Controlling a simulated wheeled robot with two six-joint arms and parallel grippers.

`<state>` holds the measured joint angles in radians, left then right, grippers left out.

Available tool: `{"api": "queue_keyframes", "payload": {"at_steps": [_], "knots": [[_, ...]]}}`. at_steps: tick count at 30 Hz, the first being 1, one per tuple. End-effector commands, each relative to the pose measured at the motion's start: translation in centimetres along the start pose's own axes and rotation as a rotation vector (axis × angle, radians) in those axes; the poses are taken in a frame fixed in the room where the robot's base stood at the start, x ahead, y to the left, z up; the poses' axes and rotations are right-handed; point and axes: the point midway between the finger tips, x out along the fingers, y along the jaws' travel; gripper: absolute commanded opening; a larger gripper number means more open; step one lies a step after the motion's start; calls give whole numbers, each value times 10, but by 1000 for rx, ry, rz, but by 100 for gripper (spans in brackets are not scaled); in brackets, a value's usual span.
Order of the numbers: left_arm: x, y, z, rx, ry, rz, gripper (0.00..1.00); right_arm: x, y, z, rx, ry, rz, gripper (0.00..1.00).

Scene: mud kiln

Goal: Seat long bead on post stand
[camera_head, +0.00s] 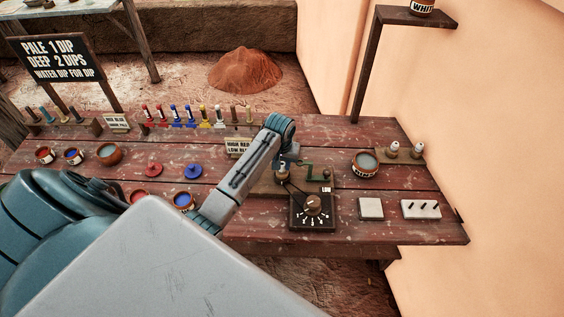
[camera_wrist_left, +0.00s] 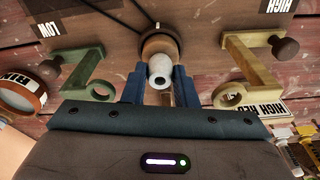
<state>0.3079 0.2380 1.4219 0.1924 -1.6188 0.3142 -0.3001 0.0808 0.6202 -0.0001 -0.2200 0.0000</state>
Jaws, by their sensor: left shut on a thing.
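My left gripper (camera_head: 284,166) is over the wooden board with the green crank at the middle of the table. In the left wrist view its two blue fingers (camera_wrist_left: 160,82) close around a pale grey-white bead (camera_wrist_left: 160,66), which shows a dark hole in its end. The bead lies in front of a round wooden piece (camera_wrist_left: 158,44) on the board; I cannot tell if they touch. My right gripper is not in view.
A dial box (camera_head: 312,211) stands just in front of the board. A white tile (camera_head: 371,208), a bowl (camera_head: 365,164) and two small white-topped pieces (camera_head: 393,149) are to the right. Paint pots and a rack of coloured sticks (camera_head: 191,122) fill the left and back.

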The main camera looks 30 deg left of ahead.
Motion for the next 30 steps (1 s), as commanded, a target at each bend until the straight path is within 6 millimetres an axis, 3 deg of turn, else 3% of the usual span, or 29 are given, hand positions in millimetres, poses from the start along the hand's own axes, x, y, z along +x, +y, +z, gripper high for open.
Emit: {"api": "queue_keyframes", "payload": {"at_steps": [6, 7, 11, 17, 19, 30], "knots": [[0, 0, 0, 0, 0, 0, 13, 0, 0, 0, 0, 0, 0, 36], [0, 0, 0, 0, 0, 0, 28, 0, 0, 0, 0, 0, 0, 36], [0, 0, 0, 0, 0, 0, 51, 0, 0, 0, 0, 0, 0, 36], [0, 0, 0, 0, 0, 0, 51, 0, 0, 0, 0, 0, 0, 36], [0, 0, 0, 0, 0, 0, 61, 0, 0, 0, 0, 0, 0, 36], [-11, 0, -2, 0, 3, 1, 61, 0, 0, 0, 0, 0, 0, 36]]}}
